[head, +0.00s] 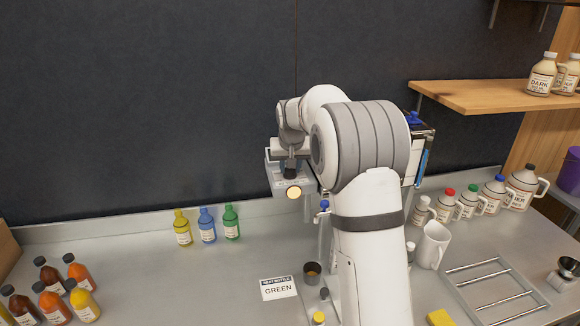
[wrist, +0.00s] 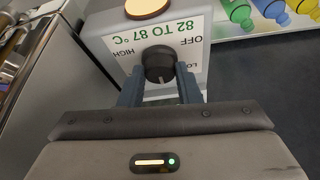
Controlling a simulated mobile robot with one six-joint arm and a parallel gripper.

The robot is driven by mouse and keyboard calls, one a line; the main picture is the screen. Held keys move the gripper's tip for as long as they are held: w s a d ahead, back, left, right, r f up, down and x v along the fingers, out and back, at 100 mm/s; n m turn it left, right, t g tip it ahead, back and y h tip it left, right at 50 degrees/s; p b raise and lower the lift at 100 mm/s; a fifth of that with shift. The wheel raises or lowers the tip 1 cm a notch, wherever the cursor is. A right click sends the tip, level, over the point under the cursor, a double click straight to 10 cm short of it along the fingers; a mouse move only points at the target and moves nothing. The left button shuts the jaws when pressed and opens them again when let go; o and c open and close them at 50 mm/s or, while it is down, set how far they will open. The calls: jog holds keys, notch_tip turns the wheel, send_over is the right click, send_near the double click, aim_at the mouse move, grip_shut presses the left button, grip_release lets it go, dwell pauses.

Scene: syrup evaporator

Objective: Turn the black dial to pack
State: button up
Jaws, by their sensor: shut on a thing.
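The black dial (wrist: 159,62) is on the front of a pale grey control box (wrist: 108,22) in the wrist view. Its upside-down face reads OFF, HIGH, LOW and "82 TO 87 °C"; I see no word "pack". My gripper (wrist: 160,84) has one blue-grey finger on each side of the dial and is shut on it. A small light mark shows on the dial's lower part, but its exact setting is unclear. In the head view the control box (head: 293,186) hangs under my wrist, and my gripper hides most of the dial.
A round lit lamp (head: 294,192) is on the box. Yellow, blue and green bottles (head: 207,225) stand at the wall to the left. A "GREEN" card (head: 279,288) lies in front. The left-middle counter is clear.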

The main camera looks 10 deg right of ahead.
jog(key=o, duration=1)
jog(key=shift+r, duration=0.15)
jog(key=v, duration=0.7)
jog(key=shift+s+r+b, duration=0.2)
jog(key=shift+r+b, duration=0.05)
jog(key=shift+b, duration=0.1)
jog(key=shift+n+g+y, duration=0.3)
jog(key=shift+n+g, duration=0.4)
jog(key=shift+g, duration=0.1)
jog(key=s+f, duration=0.2)
jog(key=s, duration=1)
jog(key=s+a+f, duration=0.1)
jog(key=s+f, duration=0.2)
jog(key=s, duration=1)
jog(key=s+f, duration=0.3)
jog(key=s, duration=1)
jog(key=shift+s+a, duration=0.1)
jog(key=shift+a, duration=0.25)
